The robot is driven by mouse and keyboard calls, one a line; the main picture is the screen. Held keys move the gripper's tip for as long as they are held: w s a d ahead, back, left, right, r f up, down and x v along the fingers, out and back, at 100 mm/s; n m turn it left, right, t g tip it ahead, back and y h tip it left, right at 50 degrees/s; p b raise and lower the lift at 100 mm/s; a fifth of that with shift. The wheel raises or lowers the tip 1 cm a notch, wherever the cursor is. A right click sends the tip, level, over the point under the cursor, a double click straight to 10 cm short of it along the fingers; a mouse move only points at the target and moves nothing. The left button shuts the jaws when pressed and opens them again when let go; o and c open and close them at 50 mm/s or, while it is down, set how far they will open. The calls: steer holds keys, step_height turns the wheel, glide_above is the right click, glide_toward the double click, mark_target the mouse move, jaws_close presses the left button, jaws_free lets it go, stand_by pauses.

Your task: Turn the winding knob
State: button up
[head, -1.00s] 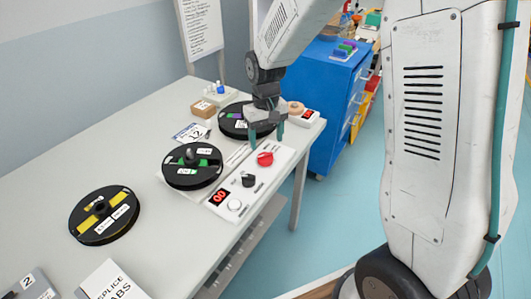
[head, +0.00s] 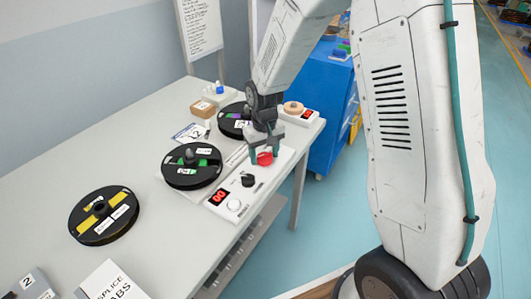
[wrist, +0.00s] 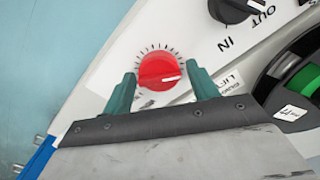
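A red knob (head: 264,158) with a white pointer line sits on a white control panel (head: 219,212). In the wrist view the red knob (wrist: 159,71) has tick marks around it. My gripper (head: 264,154) is above the panel at the red knob. In the wrist view its two teal fingers (wrist: 160,84) are apart, one on each side of the knob's near edge, with gaps visible. A black knob (head: 248,180) on the same panel also shows in the wrist view (wrist: 231,10), near the words IN and OUT.
A black reel with green (head: 192,165) stands beside the panel. Another reel (head: 233,120) is behind it, and a yellow-marked reel (head: 104,215) lies nearer on the table (head: 150,150). A red display (head: 219,197) and a white button (head: 234,205) are on the panel.

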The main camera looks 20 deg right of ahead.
mark_target(265, 154)
steer(key=c, duration=0.6)
steer(key=shift+w+n, duration=0.1)
steer(key=shift+n, duration=2.1)
steer(key=shift+c, duration=0.2)
steer(key=o, duration=1)
steer(key=shift+c, duration=0.2)
steer(key=shift+r, duration=0.1)
step_height(265, 154, up, 8)
steer(key=shift+f, duration=0.15)
